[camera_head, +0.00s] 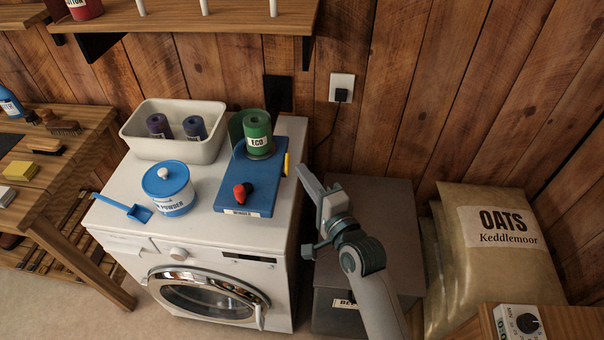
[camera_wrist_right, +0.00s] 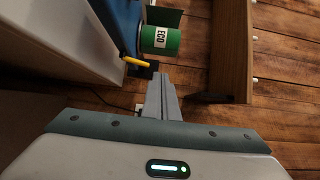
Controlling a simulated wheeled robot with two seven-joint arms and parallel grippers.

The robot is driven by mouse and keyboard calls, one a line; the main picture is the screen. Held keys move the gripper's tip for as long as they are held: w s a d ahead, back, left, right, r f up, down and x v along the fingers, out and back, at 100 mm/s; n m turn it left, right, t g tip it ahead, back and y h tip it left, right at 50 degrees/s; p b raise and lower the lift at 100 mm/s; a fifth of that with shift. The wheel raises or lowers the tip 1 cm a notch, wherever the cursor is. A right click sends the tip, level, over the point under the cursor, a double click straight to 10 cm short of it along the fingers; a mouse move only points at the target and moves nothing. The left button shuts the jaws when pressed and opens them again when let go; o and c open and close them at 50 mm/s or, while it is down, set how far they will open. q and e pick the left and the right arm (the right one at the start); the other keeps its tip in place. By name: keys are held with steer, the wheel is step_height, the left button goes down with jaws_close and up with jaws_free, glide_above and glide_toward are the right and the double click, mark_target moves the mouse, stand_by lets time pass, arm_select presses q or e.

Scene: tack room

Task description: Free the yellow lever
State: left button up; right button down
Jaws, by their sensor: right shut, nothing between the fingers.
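The yellow lever (camera_head: 286,164) sticks out from the right side of the blue winder (camera_head: 232,200), which stands on the white washing machine. It also shows in the right wrist view (camera_wrist_right: 137,61), just left of and beyond my fingertips. A green roll marked ECO (camera_head: 258,136) stands on the winder's back end, with a green strip beside it. A red-and-black knob (camera_head: 240,192) sits at the winder's front. My right gripper (camera_head: 308,175) is shut and empty, a little to the right of the lever and apart from it. My left gripper is out of view.
A white bin (camera_head: 130,134) with two dark rolls and a blue-lidded powder tub (camera_head: 168,201) stand left of the winder. A blue scoop (camera_head: 112,204) lies at the machine's left edge. A shelf (camera_head: 215,18) overhangs the back; oats sacks (camera_head: 500,280) stand right.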

steer(key=s+d+r+b, duration=0.1)
steer(key=s+d+r, duration=0.2)
steer(key=s+d, duration=0.1)
steer(key=shift+s+r, duration=0.15)
steer(key=shift+s, duration=0.7)
